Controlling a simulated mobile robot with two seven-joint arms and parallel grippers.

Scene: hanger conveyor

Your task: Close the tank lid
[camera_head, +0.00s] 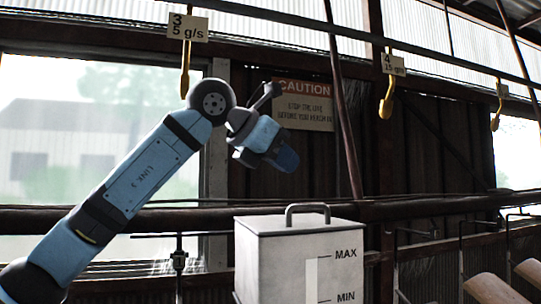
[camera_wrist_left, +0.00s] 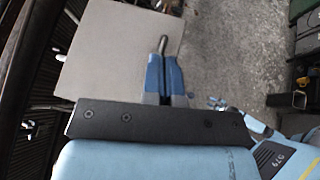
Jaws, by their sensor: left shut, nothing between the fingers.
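The tank (camera_head: 270,268) is a pale grey box at the bottom centre of the head view, with MAX and MIN marks beside a level strip on its front. Its lid (camera_head: 265,224) looks flat on top, with a metal loop handle (camera_head: 307,207). In the left wrist view the lid (camera_wrist_left: 105,55) is a plain grey panel, and the handle (camera_wrist_left: 163,42) shows just past the fingertips. My left gripper (camera_head: 287,160) is shut and empty, above the lid and apart from it in the head view. Its blue fingers (camera_wrist_left: 163,60) are together in the left wrist view.
A dark rail (camera_head: 430,205) runs behind the tank. Yellow hooks (camera_head: 387,103) with tags hang from above. A CAUTION sign (camera_head: 304,105) is on the back wall. Brown rounded objects (camera_head: 495,289) are at the bottom right. Bare floor (camera_wrist_left: 230,50) lies beside the tank.

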